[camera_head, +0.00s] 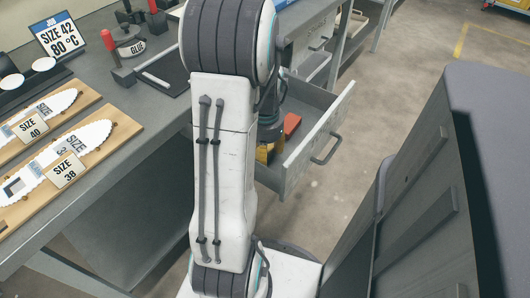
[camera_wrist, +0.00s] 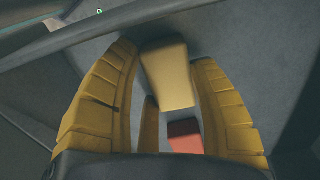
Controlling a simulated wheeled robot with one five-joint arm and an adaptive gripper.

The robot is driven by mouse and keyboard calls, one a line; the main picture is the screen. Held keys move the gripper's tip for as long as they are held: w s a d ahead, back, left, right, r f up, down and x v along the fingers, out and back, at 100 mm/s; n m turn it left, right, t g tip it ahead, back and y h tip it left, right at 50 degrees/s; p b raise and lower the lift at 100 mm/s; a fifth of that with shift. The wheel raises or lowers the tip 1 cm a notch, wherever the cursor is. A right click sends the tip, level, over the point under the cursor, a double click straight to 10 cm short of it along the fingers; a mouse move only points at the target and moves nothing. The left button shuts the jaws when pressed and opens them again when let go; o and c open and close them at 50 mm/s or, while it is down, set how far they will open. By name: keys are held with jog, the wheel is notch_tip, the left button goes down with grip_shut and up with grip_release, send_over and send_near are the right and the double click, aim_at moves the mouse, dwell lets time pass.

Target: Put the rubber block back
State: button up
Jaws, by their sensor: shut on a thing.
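My gripper (camera_wrist: 166,70) has yellow ribbed fingers. They are shut on a tan block (camera_wrist: 167,75), which I take to be the rubber block; it sits between the fingertips in the wrist view. In the head view a yellow finger (camera_head: 264,152) shows inside the open drawer (camera_head: 318,145), with my arm in front of it. The held block is hidden there. A red block (camera_head: 291,123) lies in the drawer; it also shows in the wrist view (camera_wrist: 185,137), below the tan block. A narrow brownish-yellow piece (camera_wrist: 149,125) beside it is unclear.
A grey cabinet (camera_head: 425,190) stands at right. Open floor (camera_head: 395,100) lies between the drawer and the cabinet.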

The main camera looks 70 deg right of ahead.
jog(key=shift+f, duration=0.1)
jog(key=o, duration=1.1)
jog(key=shift+o, duration=0.2)
notch_tip(320, 180, up, 12)
jog(key=p, duration=0.5)
jog(key=shift+w, duration=0.1)
